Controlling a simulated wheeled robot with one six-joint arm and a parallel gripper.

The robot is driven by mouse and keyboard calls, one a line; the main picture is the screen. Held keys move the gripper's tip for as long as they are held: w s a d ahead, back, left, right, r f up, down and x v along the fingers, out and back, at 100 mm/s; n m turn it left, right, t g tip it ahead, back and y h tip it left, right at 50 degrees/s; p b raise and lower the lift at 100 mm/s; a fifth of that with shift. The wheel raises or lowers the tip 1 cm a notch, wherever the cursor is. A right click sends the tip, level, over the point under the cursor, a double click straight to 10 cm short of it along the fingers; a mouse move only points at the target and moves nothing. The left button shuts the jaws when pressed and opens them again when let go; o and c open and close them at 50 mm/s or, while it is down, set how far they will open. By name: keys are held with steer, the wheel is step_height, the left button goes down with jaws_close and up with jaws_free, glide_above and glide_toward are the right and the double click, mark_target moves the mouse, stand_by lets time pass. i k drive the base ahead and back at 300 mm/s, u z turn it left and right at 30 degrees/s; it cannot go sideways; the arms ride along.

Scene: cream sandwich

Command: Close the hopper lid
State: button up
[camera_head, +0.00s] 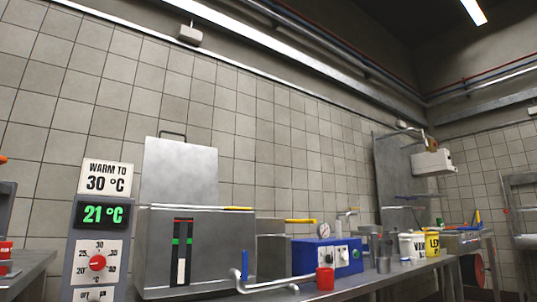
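The hopper (208,262) is a grey metal box at the left centre, with a level strip of red, green and white on its front. Its lid (180,172) stands upright at the back of the hopper, open, with a dark handle (172,134) on its top edge. What is inside the hopper is hidden behind its front wall. My gripper is not in view.
Left of the hopper stands a control post with a "WARM TO 30 °C" sign (108,177), a 21 °C display (102,215) and a red dial (97,263). A pipe, red cup (325,278), blue machine (328,255) and yellow bucket (432,244) stand to the right.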

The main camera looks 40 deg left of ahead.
mark_target(173, 173)
steer(key=u, duration=0.25)
steer(key=i, duration=1)
steer(key=u, duration=0.6)
